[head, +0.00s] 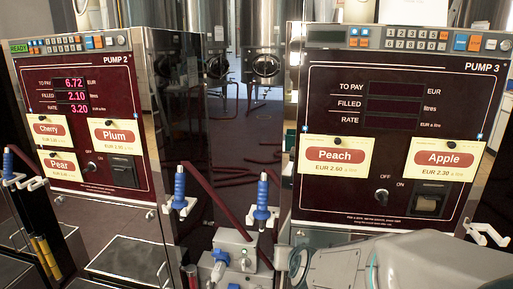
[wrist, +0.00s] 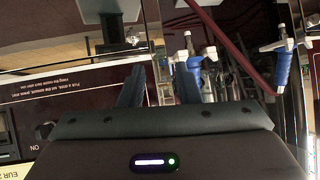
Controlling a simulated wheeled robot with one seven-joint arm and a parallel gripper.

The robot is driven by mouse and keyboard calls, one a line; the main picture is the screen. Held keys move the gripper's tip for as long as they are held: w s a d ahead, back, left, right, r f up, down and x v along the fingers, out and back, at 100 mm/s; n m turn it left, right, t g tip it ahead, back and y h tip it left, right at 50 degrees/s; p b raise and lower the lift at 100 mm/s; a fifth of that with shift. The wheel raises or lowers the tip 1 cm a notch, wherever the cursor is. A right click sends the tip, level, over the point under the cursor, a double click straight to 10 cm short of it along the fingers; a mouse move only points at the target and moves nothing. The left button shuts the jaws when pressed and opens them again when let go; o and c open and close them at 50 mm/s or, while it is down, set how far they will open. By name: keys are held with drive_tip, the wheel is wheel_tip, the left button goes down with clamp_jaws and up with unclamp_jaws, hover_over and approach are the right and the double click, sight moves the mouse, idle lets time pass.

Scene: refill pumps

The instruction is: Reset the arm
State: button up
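My arm (head: 420,262) reaches across the lower right of the head view, in front of Pump 3 (head: 480,85). My gripper's fingers cannot be made out there. In the wrist view my gripper (wrist: 160,80) shows two dark fingers standing apart, with nothing held between them. That view is upside down. It shows a pump's dark front panel on the left and blue-handled nozzles (wrist: 188,82) behind and beside the right finger.
Pump 2 (head: 75,75) stands at left with its display lit; Pump 3's display is dark. Blue nozzles (head: 180,188) hang between the pumps, another (head: 262,192) beside Pump 3. A grey box (head: 240,250) with plugs sits below them. Steel tanks (head: 265,40) stand behind.

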drive_tip(key=s+d+r+g+p, duration=0.2)
drive_tip(key=s+r+g+p, duration=0.2)
drive_tip(key=s+r+p, duration=0.3)
drive_tip(key=s+d+r+g+p, duration=0.3)
drive_tip(key=s+r+g+p, duration=0.1)
drive_tip(key=s+r+p, duration=0.3)
drive_tip(key=s+r, duration=0.2)
drive_tip(key=s, duration=0.2)
drive_tip(key=shift+s+r+n, duration=0.3)
drive_tip(key=shift+d, duration=0.2)
